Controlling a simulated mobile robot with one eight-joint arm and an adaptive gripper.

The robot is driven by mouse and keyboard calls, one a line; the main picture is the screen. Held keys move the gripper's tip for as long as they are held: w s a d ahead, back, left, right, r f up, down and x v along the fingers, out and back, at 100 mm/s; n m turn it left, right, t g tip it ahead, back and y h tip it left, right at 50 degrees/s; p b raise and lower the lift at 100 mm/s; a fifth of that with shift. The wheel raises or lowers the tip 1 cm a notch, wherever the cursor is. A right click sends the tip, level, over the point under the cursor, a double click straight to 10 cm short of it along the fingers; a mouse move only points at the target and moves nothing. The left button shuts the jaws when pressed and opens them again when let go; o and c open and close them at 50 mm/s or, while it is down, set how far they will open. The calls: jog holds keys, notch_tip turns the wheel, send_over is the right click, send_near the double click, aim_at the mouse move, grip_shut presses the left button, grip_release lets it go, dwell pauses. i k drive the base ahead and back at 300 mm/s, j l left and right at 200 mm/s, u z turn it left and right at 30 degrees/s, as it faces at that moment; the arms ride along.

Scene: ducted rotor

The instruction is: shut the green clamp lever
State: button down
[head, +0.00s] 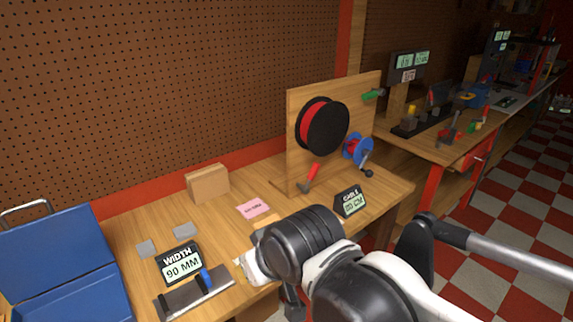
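A red-handled lever (313,172) is low on the same board. My arm reaches in from the lower right, in front of the bench and well below the green lever. My gripper is not clearly shown; a dark part (291,300) below the arm may belong to it. I cannot make out its fingers.
A blue reel with a crank (358,149) sits on the board's right side. A cable display (350,202), pink note (253,208), cardboard block (208,184), width display (181,264) and blue case (62,268) stand on the bench. A second bench (450,146) with tools is at right.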

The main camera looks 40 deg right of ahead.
aim_at(375, 92)
jog(key=z, duration=1.55)
